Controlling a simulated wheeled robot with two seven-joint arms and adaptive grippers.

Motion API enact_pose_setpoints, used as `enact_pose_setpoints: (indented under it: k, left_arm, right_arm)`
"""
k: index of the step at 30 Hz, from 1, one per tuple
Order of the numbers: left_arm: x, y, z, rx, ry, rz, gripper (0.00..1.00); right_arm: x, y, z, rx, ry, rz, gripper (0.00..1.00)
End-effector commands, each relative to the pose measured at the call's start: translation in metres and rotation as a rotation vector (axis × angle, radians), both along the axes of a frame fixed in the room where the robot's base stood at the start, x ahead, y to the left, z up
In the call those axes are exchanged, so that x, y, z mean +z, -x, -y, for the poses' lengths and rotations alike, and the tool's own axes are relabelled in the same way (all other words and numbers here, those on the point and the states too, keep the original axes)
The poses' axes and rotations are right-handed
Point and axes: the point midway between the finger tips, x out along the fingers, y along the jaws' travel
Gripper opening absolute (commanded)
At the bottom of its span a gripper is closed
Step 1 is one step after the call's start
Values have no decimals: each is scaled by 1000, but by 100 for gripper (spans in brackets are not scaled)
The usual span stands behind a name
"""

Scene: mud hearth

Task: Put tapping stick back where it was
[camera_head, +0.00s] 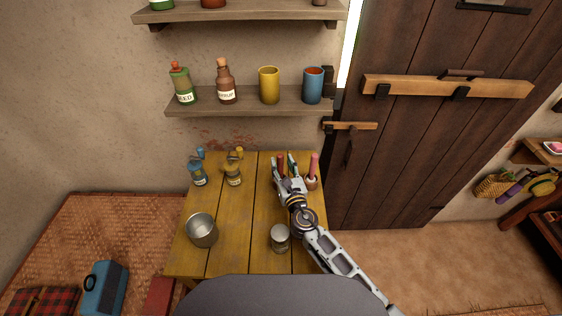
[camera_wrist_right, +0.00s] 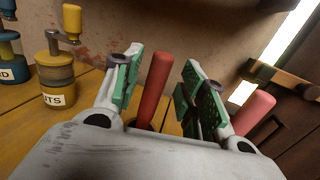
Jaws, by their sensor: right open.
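My right gripper (camera_head: 285,170) is open at the back right of the yellow wooden table. In the right wrist view, a dark red stick (camera_wrist_right: 153,88) stands nearly upright between the parted green-padded fingers (camera_wrist_right: 158,85), with gaps on both sides. It also shows in the head view (camera_head: 281,163). A lighter pink-red stick (camera_wrist_right: 254,112) leans outside the fingers on the right. In the head view this pink stick (camera_head: 314,164) stands in a small container (camera_head: 312,184). I cannot tell which is the tapping stick. My left gripper is out of view.
On the table (camera_head: 240,257) stand a metal pot (camera_head: 201,231), a lidded jar (camera_head: 280,239), a blue grinder (camera_head: 198,174) and a yellow grinder (camera_head: 233,173). A shelf (camera_head: 245,106) with bottles and cups hangs above. The dark door (camera_head: 430,150) is at right.

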Motion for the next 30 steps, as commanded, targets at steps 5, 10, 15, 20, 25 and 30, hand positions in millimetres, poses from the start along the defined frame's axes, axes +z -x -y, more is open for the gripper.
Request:
enact_pose_setpoints:
  k: [5,10,15,20,25,30]
  left_arm:
    - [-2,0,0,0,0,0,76]
    - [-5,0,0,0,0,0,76]
    - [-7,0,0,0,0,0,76]
    - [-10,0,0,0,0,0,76]
    - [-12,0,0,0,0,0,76]
    - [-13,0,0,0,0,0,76]
  right_arm:
    - [-2,20,5,1,1,-1,42]
    - [-2,38,10,1,1,-1,42]
    - [-2,55,15,1,1,-1,42]
    - [-3,71,19,2,0,0,42]
    - [-2,83,22,1,0,0,42]
    - [-2,89,24,0,0,0,42]
